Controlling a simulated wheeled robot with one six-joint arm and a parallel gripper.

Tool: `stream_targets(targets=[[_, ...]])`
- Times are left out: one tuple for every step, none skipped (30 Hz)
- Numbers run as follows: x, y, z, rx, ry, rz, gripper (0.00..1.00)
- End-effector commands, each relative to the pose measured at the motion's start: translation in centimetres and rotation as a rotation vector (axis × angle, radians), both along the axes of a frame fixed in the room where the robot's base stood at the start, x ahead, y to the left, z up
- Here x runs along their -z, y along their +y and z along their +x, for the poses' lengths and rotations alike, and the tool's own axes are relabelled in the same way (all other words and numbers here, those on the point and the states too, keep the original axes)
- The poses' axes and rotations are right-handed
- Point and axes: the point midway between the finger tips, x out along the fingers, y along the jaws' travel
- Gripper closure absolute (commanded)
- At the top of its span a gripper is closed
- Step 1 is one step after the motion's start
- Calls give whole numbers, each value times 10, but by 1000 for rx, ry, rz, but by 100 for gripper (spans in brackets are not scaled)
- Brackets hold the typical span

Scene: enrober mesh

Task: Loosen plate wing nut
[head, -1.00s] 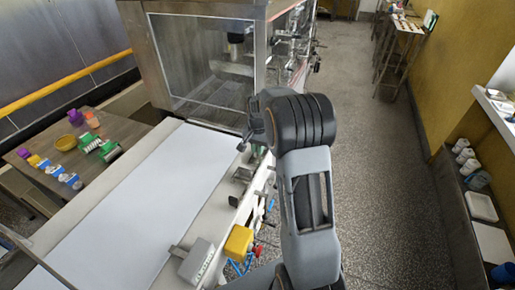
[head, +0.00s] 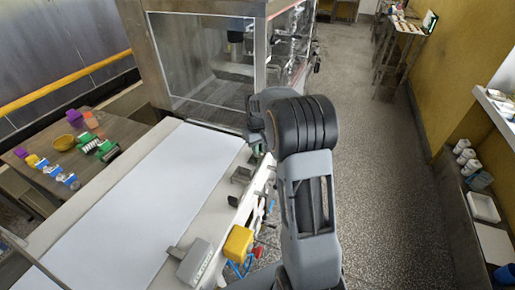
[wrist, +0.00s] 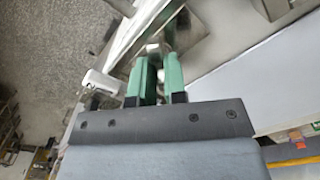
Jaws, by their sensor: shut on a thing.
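In the wrist view my gripper (wrist: 153,66) has its two green fingers close together, shut on a small pale metal piece (wrist: 152,48) at the fingertips. I take this piece for the plate wing nut; most of it is hidden between and behind the fingers. A pale lever-like part with a dark mark (wrist: 103,82) lies just left of the fingers. In the head view my arm's dark wrist hides the gripper and the nut, beside the far right end of the white conveyor belt (head: 150,185).
A clear-walled enclosure (head: 205,65) stands at the belt's far end. A yellow box (head: 238,243) and a grey box (head: 196,262) sit on the near right edge. A side table (head: 60,195) holds coloured items at left. The floor aisle (head: 375,190) is clear at right.

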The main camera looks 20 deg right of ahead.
Motion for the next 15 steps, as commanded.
stream_targets(targets=[[-1, 0, 1, -45, -2, -2, 100], [-1, 0, 1, -74, -2, -2, 100], [-1, 0, 1, -112, -2, -2, 100], [-1, 0, 1, -140, -2, -2, 100], [-1, 0, 1, -168, -2, -2, 100], [-1, 0, 1, -205, -2, -2, 100], [-1, 0, 1, -232, -3, -2, 100], [-1, 0, 1, -259, -3, -2, 100], [-1, 0, 1, -293, -3, -2, 100], [-1, 0, 1, -319, -3, -2, 100], [-1, 0, 1, -344, -3, -2, 100], [-1, 0, 1, -376, -3, -2, 100], [-1, 0, 1, -399, -3, -2, 100], [-1, 0, 1, -420, -3, -2, 100], [-1, 0, 1, -449, -3, -2, 100]])
